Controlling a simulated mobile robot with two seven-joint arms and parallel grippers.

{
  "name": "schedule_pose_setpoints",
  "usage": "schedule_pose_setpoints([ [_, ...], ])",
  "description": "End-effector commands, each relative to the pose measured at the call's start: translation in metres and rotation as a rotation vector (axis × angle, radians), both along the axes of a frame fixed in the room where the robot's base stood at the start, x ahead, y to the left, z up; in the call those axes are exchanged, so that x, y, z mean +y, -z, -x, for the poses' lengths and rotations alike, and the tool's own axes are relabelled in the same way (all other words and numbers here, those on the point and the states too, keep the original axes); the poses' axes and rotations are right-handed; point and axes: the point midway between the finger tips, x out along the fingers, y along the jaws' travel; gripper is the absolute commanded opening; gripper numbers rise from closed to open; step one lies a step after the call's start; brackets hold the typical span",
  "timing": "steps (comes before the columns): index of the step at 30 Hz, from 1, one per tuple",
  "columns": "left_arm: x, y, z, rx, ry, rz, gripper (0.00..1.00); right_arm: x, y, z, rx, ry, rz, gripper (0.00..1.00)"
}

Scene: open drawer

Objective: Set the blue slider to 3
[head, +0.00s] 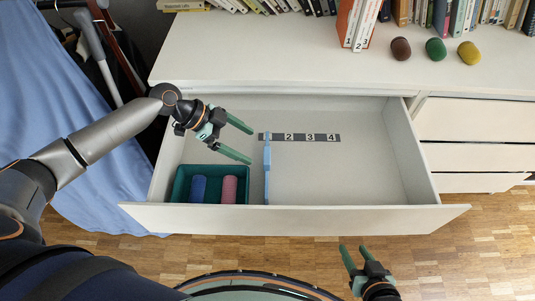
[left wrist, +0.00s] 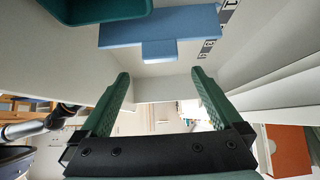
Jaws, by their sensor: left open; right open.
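The blue slider (head: 267,172) is a thin upright divider in the open drawer (head: 375,180), standing at the left end of a dark number strip (head: 300,137). The numbers 2, 3 and 4 show to its right; the strip's left end is partly covered. In the left wrist view the slider (left wrist: 160,28) has a small tab pointing between my fingers. My left gripper (head: 251,147) is open and empty, its fingertips just left of the slider, apparently not gripping it. My right gripper (head: 354,249) is open and empty in front of the drawer.
A dark green box (head: 208,169) with a blue and a pink roll sits in the drawer, left of the slider. The drawer floor right of the slider is clear. Books and a brown, a green and a yellow object (head: 470,53) stand on the top.

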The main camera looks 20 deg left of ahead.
Motion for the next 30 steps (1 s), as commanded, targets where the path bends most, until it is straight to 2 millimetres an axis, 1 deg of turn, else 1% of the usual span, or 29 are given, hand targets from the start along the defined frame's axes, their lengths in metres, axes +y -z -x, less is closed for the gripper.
schedule_pose_setpoints([
  [1,-0.009,0.009,-0.002,0.001,0.002,0.003,1.0,0.0,0.002,0.0,0.0,0.0,0.0,0.5],
  [6,-0.033,0.034,-0.009,0.001,0.001,0.001,1.0,0.0,0.005,0.0,-0.001,0.0,0.001,0.5],
  [12,-0.051,0.053,-0.015,0.0,0.001,0.001,1.0,-0.001,0.005,-0.002,-0.007,0.002,0.001,0.5],
  [18,-0.057,0.059,-0.016,-0.001,0.001,0.0,1.0,-0.003,0.006,-0.001,-0.006,0.004,0.003,0.5],
  [25,-0.057,0.059,-0.016,0.0,0.0,0.0,1.0,-0.003,0.006,0.0,-0.004,0.005,0.003,0.5],
  [30,-0.057,0.059,-0.016,0.0,0.0,-0.001,0.81,-0.003,0.007,0.0,-0.003,0.005,0.003,0.5],
])
